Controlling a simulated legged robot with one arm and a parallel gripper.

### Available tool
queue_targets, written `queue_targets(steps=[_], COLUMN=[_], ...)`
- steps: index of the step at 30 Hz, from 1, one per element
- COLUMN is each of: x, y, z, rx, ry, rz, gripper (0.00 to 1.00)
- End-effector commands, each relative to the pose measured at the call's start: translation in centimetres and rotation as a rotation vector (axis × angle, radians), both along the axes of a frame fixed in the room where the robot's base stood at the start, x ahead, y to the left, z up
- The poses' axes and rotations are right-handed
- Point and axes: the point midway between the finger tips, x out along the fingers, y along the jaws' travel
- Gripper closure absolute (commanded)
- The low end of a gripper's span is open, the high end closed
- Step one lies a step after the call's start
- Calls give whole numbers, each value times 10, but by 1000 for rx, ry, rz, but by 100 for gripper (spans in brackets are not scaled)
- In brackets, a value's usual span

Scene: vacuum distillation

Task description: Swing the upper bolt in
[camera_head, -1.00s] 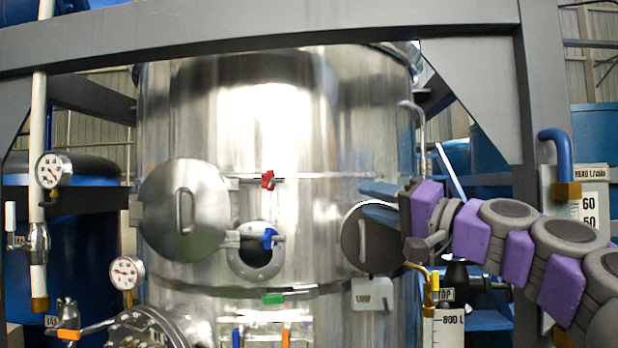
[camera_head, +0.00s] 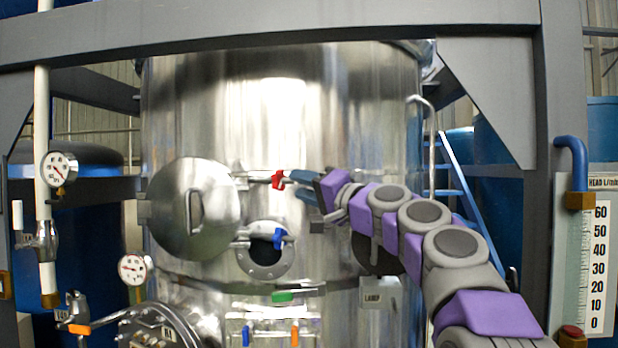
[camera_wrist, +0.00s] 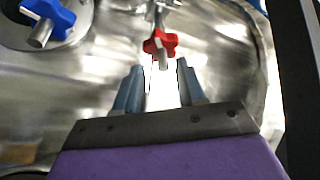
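The upper bolt with its red star knob (camera_head: 278,179) sticks out from the steel tank, to the right of the round hatch door (camera_head: 194,209). The red knob also shows in the wrist view (camera_wrist: 160,44), just beyond my fingertips. My gripper (camera_head: 298,185) is in front of the tank, close to the right of the red knob. In the wrist view my two blue fingers (camera_wrist: 158,72) are apart with nothing between them. The lower bolt with its blue knob (camera_head: 279,238) is below, in front of a round port (camera_head: 262,262); the blue knob is at upper left in the wrist view (camera_wrist: 48,20).
A green handle (camera_head: 283,297) sits below the port. A box marked LAMP (camera_head: 381,295) is on the tank at right, below a dark round cover partly hidden by my arm. A grey beam (camera_head: 270,28) crosses above. A gauge (camera_head: 60,169) and white pipe stand at left.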

Motion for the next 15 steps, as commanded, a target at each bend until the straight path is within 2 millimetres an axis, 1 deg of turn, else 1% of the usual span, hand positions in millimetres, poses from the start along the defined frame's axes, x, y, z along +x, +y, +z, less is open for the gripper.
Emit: queue_targets(steps=[1,2,8,15], x=[2,3,11,8], y=[5,5,-4,-6], z=[3,3,4,6], rx=[-2,-1,9,10], ry=[-1,-2,-1,-2], rz=[0,0,5,2], gripper=[61,61,61,61])
